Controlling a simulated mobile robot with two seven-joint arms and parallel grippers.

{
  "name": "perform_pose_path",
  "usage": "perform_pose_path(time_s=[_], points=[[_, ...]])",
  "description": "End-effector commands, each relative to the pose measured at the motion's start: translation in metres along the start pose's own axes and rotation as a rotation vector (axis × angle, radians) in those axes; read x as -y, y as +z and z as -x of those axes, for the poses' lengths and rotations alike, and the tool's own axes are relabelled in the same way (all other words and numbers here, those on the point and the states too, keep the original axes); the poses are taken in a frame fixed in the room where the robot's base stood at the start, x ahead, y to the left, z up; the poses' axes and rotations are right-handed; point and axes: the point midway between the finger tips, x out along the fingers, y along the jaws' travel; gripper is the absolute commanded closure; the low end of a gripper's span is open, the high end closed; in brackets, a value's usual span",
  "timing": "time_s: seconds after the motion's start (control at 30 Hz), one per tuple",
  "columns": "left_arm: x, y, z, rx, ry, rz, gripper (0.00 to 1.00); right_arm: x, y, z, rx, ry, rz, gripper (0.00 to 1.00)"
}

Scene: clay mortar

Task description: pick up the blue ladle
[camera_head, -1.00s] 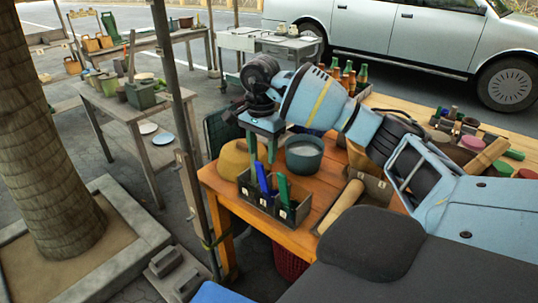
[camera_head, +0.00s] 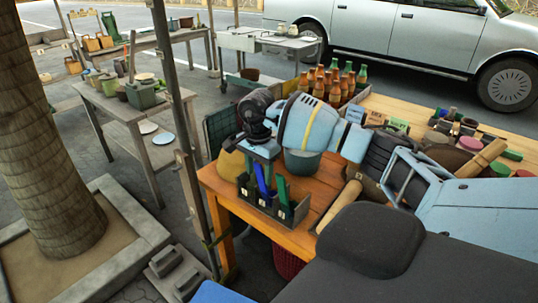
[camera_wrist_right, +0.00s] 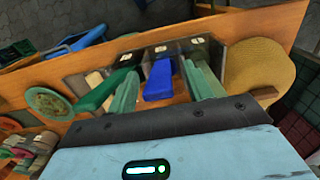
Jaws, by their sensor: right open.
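The blue ladle (camera_head: 263,183) stands upright in a dark divided box (camera_head: 262,206) on the orange wooden table. Its blue handle also shows in the right wrist view (camera_wrist_right: 158,83). A green-handled utensil (camera_head: 282,189) stands in the box beside it. My right gripper (camera_head: 260,172) is open, pointing down over the box. In the right wrist view its two fingers (camera_wrist_right: 163,82) are on either side of the blue handle, with a gap showing. The ladle's lower end is hidden in the box. My left gripper is not in view.
A teal bowl (camera_head: 303,162) stands behind the box, partly hidden by my arm. A yellow-brown round object (camera_head: 231,163) is left of it. A wooden rolling pin (camera_head: 340,205) lies to the right. A metal post (camera_head: 190,150) rises left of the table.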

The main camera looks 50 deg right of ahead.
Motion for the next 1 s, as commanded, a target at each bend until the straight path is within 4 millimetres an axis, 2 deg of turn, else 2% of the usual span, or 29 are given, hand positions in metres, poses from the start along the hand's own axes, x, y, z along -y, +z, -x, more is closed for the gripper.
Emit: perform_pose_path(time_s=[0.27, 0.67, 1.0], points=[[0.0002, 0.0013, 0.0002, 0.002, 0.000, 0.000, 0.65, -0.0001, 0.0000, -0.0046, 0.000, 0.000, 0.000, 0.49], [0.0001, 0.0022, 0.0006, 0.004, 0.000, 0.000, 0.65, -0.0001, -0.0001, -0.0042, 0.000, 0.000, 0.000, 0.99], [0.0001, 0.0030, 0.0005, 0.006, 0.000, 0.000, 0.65, 0.0004, -0.0003, 0.0010, 0.000, -0.002, 0.000, 1.00]])
